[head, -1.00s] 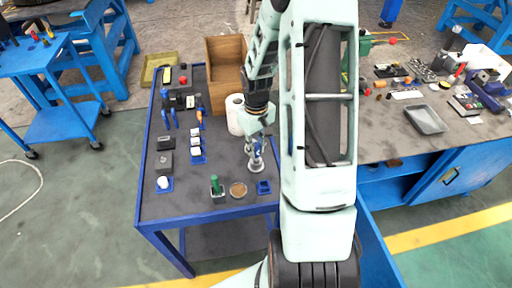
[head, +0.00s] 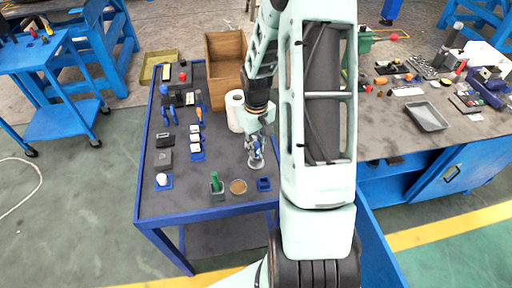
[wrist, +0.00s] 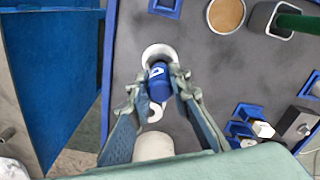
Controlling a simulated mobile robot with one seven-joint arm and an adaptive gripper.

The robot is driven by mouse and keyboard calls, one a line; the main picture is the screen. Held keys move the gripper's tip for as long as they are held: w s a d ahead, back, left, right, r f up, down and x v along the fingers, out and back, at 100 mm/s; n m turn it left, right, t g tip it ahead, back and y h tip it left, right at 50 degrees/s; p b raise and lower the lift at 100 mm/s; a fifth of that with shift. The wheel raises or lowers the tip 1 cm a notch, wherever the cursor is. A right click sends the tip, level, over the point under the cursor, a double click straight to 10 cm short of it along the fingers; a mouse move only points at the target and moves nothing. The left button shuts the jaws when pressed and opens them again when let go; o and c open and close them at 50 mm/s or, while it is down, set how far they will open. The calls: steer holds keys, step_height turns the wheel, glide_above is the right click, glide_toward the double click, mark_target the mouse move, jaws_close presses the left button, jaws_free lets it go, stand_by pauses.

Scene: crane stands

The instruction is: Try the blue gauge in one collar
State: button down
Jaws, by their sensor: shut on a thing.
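My gripper (wrist: 158,82) is shut on the blue gauge (wrist: 158,87), a short blue cylinder with a white mark. In the head view the gripper (head: 261,143) hangs over the right part of the blue-framed table (head: 215,165). A pale round ring (wrist: 158,51) shows just beyond the gauge in the wrist view, and below the gripper in the head view (head: 256,163). I cannot tell whether the gauge touches it. A white hook-shaped piece (wrist: 155,114) shows at the gauge's other end. An empty-looking blue square holder (head: 264,185) sits nearby.
A green piece (head: 214,179) stands in a square holder beside a cork disc (head: 238,187). A white paper roll (head: 234,113) and a wooden box (head: 226,75) stand behind. Several small holders and blocks line the table's left side.

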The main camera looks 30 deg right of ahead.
steer(key=shift+r, duration=0.15)
steer(key=shift+r+p, duration=2.4)
steer(key=shift+r, duration=0.8)
